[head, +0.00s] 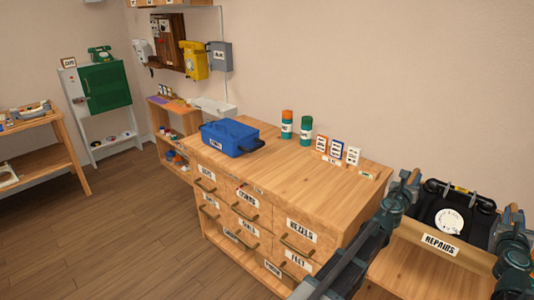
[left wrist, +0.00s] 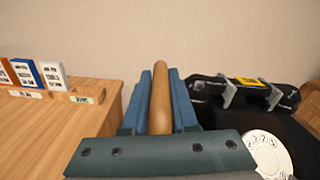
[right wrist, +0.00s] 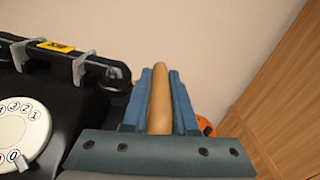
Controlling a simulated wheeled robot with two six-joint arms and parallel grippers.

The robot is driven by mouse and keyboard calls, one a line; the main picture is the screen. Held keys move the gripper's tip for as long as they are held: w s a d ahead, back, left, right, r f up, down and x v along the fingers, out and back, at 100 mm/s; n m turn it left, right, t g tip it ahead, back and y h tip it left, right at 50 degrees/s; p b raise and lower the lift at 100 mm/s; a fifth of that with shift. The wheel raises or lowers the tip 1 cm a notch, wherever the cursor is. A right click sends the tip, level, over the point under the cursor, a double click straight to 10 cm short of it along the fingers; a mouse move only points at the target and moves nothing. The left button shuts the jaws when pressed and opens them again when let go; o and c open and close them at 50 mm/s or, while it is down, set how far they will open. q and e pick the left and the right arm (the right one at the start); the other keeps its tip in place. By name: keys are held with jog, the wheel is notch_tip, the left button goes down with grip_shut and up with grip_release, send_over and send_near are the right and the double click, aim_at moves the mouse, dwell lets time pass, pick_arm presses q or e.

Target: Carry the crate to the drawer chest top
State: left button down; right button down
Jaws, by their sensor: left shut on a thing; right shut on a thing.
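The wooden crate (head: 404,262) with a "REPAIRS" label is at the lower right of the head view. A black dial phone (head: 449,210) with a white dial sits in it. My left gripper (head: 410,184) is shut on a wooden handle bar (left wrist: 160,104) at the crate's left side. My right gripper (head: 513,217) is shut on a matching bar (right wrist: 160,100) at the right side. The drawer chest (head: 285,177) stands left of the crate, with labelled drawers. Whether the crate touches a surface below is hidden.
On the chest top are a blue toolbox (head: 228,138) at the far left, two bottles (head: 287,124) and small card holders (head: 336,148) along the back. The middle and near right are clear. An orange object (right wrist: 205,126) shows beside my right gripper.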

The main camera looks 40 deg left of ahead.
notch_tip(320, 180, up, 29)
jog(key=p, duration=2.8)
jog(key=shift+a, duration=0.1)
